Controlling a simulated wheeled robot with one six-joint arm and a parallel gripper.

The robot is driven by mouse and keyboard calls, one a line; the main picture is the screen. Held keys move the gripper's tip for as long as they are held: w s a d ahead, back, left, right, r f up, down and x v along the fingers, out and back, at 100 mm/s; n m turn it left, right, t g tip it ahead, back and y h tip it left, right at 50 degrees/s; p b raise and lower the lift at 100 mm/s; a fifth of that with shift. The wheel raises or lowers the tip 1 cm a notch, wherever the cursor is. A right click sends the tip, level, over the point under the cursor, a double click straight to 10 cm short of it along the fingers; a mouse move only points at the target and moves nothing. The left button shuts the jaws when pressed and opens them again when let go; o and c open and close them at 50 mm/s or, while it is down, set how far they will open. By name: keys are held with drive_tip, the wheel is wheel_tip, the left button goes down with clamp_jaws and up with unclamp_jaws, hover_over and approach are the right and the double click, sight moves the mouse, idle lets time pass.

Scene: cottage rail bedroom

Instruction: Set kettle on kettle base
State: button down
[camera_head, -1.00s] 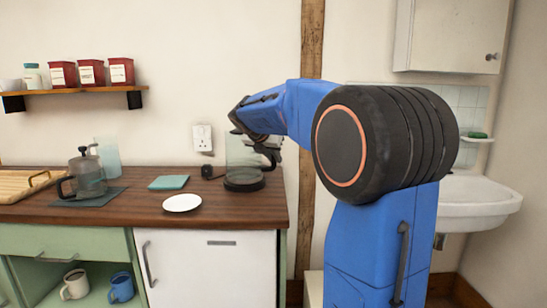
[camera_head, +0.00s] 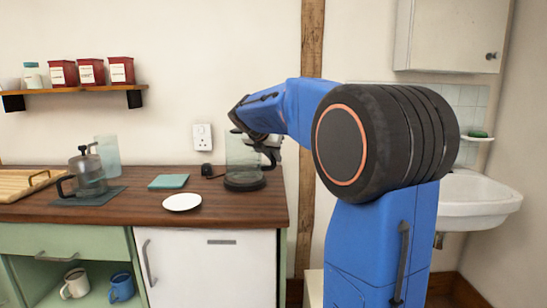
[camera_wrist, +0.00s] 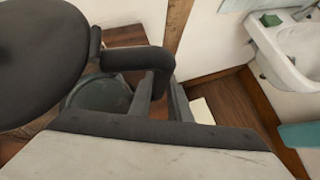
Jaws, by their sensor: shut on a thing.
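The kettle (camera_head: 241,150) has a clear glass body, and its black lid (camera_wrist: 35,60) fills the upper left of the wrist view. It looks upright at the right end of the wooden counter. The dark round kettle base (camera_head: 244,185) shows directly below the body, and a dark disc there also shows in the wrist view (camera_wrist: 98,95). I cannot tell whether the kettle touches the base. My gripper (camera_head: 270,155) is shut on the kettle's black handle (camera_wrist: 135,59), on its right side. The fingers (camera_wrist: 160,103) partly hide the grip.
A white plate (camera_head: 182,202), a teal cloth (camera_head: 168,182) and a French press (camera_head: 88,175) are left of the kettle on the counter (camera_head: 230,209). A wall socket (camera_head: 202,137) is behind. A white sink (camera_head: 475,203) is at right, beyond a wooden post (camera_head: 312,40).

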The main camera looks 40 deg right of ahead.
drive_tip(key=shift+f, duration=0.5)
idle(0.4)
drive_tip(key=c, duration=1.9)
unclamp_jaws()
drive_tip(key=shift+f, duration=0.1)
drive_tip(key=shift+v, duration=5.55)
drive_tip(key=s+a+f+m+y, duration=0.2)
drive_tip(key=s+a+f+m, duration=0.4)
drive_tip(key=s, duration=0.5)
drive_tip(key=s+a+f+m+y, duration=0.3)
drive_tip(key=s+a+f+m, duration=0.4)
drive_tip(key=s+f+m, duration=0.3)
drive_tip(key=s+a+f+m+y, duration=0.3)
drive_tip(key=s+a+f+m, duration=0.3)
drive_tip(key=s+f, duration=0.6)
drive_tip(key=shift+s+a+f+m, duration=0.1)
drive_tip(key=shift+s+a+m, duration=0.1)
drive_tip(key=shift+s+m, duration=0.35)
drive_tip(key=shift+s+a+m, duration=0.2)
drive_tip(key=shift+s+m, duration=0.25)
drive_tip(key=shift+m, duration=0.1)
